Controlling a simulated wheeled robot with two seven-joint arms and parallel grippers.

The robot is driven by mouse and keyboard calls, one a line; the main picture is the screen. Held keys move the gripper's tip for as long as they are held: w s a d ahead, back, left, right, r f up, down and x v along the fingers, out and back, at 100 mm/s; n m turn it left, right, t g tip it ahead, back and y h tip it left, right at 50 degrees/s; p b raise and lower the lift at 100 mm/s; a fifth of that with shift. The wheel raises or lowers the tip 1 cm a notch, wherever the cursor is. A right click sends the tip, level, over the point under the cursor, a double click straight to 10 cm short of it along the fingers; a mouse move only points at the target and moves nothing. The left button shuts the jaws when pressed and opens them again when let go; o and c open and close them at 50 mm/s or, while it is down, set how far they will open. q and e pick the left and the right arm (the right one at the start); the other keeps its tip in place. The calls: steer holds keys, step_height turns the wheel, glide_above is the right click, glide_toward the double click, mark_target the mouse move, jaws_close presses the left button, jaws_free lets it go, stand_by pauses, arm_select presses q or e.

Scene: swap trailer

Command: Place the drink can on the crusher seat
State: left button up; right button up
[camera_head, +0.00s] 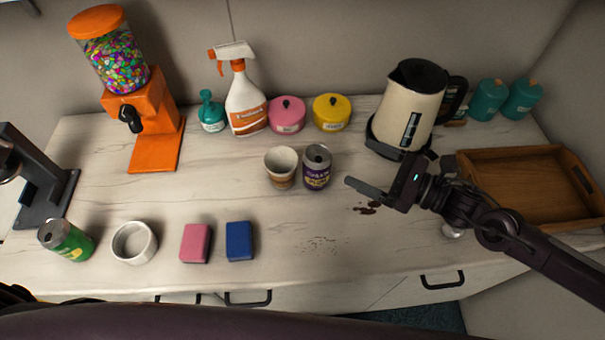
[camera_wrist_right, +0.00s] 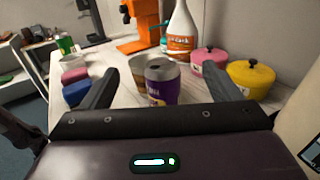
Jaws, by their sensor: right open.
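A purple drink can (camera_head: 317,168) stands upright on the counter, right beside a paper cup. It also shows in the right wrist view (camera_wrist_right: 161,84), between my fingers but beyond them. My left gripper is not in view.
The paper cup (camera_head: 281,167) touches or nearly touches the purple can. A white bowl (camera_head: 134,243), pink block (camera_head: 195,243) and blue block (camera_head: 240,241) lie in front. A gumball machine (camera_head: 152,125), spray bottle (camera_head: 246,102), kettle (camera_head: 407,108) and wooden tray (camera_head: 525,190) stand around. Counter at left centre is clear.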

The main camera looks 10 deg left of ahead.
steer(key=b, duration=0.4)
glide_toward(330, 167)
steer(key=shift+w+a+r, duration=0.2)
steer(key=shift+a+r, duration=0.1)
steer(key=shift+a, duration=0.25)
steer(key=shift+w+a+r, duration=0.25)
steer(key=shift+a+r, duration=0.05)
steer(key=shift+a, duration=0.25)
steer(key=shift+a+f+b, duration=0.1)
steer(key=shift+f+b, duration=0.55)
steer(key=shift+w+a+r, duration=0.15)
steer(key=shift+w+a, duration=0.1)
steer(key=shift+a, duration=0.2)
steer(key=p+x, duration=0.3)
steer(key=x, duration=0.3)
steer(key=shift+p, duration=0.35)
steer(key=shift+w+a+f, duration=0.15)
steer(key=shift+a+f, duration=0.05)
steer(key=shift+a, duration=0.15)
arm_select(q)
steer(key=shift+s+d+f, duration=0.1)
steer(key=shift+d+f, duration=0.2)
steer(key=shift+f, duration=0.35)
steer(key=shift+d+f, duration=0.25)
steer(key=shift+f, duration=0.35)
arm_select(e)
steer(key=c, duration=1.4)
